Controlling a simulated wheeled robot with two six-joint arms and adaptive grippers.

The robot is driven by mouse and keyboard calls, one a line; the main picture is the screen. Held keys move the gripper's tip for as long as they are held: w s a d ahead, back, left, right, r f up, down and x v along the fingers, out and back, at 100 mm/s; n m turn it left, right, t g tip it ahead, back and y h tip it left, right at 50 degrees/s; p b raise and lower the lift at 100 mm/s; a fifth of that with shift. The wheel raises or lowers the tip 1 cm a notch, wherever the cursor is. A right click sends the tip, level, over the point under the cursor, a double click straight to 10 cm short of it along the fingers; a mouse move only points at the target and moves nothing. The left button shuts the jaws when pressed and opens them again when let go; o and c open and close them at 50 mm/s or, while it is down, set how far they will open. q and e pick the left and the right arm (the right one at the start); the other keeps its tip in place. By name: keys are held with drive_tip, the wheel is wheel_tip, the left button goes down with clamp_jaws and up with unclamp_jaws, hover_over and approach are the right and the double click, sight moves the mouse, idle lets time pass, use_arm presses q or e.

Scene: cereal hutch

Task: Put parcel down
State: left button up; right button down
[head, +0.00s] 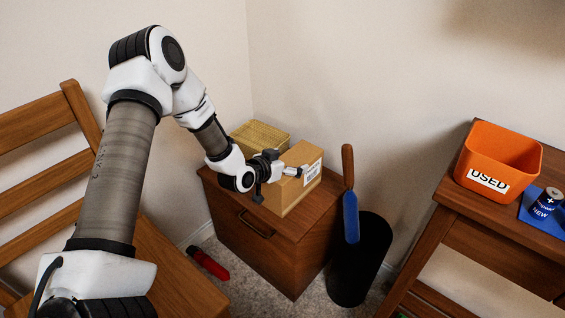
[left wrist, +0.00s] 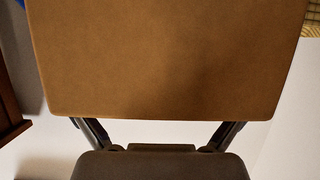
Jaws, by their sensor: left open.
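The parcel (head: 296,190) is a brown cardboard box with a white barcode label. It stands on top of the small wooden cabinet (head: 262,236). My left gripper (head: 291,171) is open at the parcel, reaching over it from the left. In the left wrist view the parcel (left wrist: 165,55) fills the upper middle as a plain brown face. The gripper's fingers run up to its lower edge there, and their tips are hidden. I cannot tell whether they touch it. My right gripper is not in view.
A yellowish woven basket (head: 260,137) stands behind the parcel. A black bin (head: 358,270) with a blue-bladed, wooden-handled tool (head: 350,205) is right of the cabinet. An orange USED box (head: 497,160) and a battery (head: 545,203) sit on the right table. A chair (head: 45,125) is left.

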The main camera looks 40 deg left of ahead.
use_arm(q)
drive_tip(key=p+v, duration=0.5)
drive_tip(key=v, duration=0.7)
idle(1.2)
